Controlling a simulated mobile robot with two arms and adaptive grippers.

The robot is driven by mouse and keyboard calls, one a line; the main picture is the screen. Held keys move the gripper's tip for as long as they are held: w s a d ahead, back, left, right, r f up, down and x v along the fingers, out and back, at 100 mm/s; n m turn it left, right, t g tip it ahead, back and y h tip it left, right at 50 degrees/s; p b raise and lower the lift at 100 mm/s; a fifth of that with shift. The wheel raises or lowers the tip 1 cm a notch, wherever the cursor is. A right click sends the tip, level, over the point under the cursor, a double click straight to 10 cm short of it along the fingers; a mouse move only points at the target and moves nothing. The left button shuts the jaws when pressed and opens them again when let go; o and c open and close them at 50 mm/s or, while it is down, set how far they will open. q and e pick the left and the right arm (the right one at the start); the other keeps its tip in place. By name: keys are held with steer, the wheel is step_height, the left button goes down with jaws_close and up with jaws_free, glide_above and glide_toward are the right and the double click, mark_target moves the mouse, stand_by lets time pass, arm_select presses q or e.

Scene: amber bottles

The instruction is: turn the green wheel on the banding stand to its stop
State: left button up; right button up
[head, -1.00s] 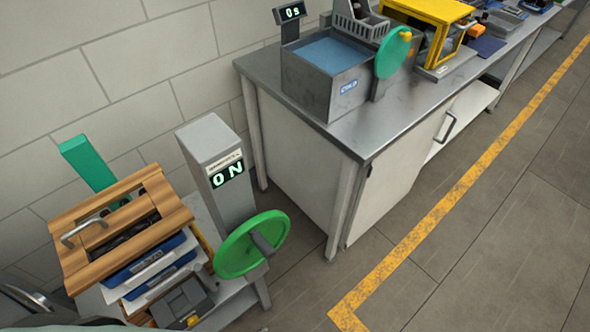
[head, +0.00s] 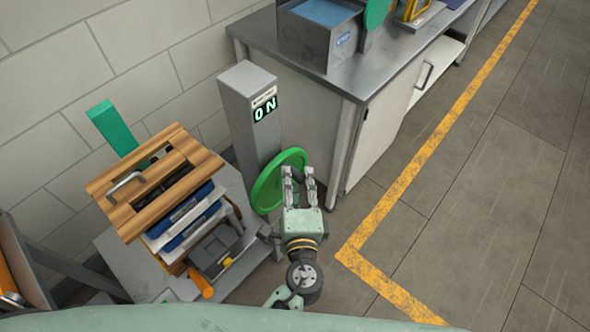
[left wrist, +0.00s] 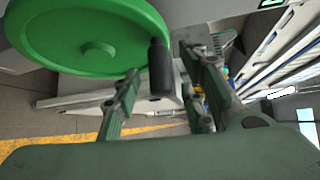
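The green wheel (head: 268,188) is on the side of the grey banding stand (head: 240,100), whose lit display (head: 265,109) reads "ON". My left gripper (head: 298,172) is at the wheel's right side with its two fingers apart. In the left wrist view the wheel (left wrist: 75,30) fills the upper left, and its dark crank handle (left wrist: 159,68) shows between the spread fingers of my left gripper (left wrist: 158,68). The fingers do not look closed on the handle. In the head view the gripper hides the handle. My right gripper is not in view.
A stack with a wooden top (head: 155,180) and blue and white trays stands left of the stand. A steel bench (head: 370,75) is behind on the right. Floor with a yellow line (head: 420,165) is clear at right.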

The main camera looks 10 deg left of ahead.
mark_target(295, 175)
arm_select(q)
steer(key=shift+p+x, duration=0.3)
steer(key=shift+x, duration=1.4)
jaws_close()
steer(key=shift+f, duration=0.1)
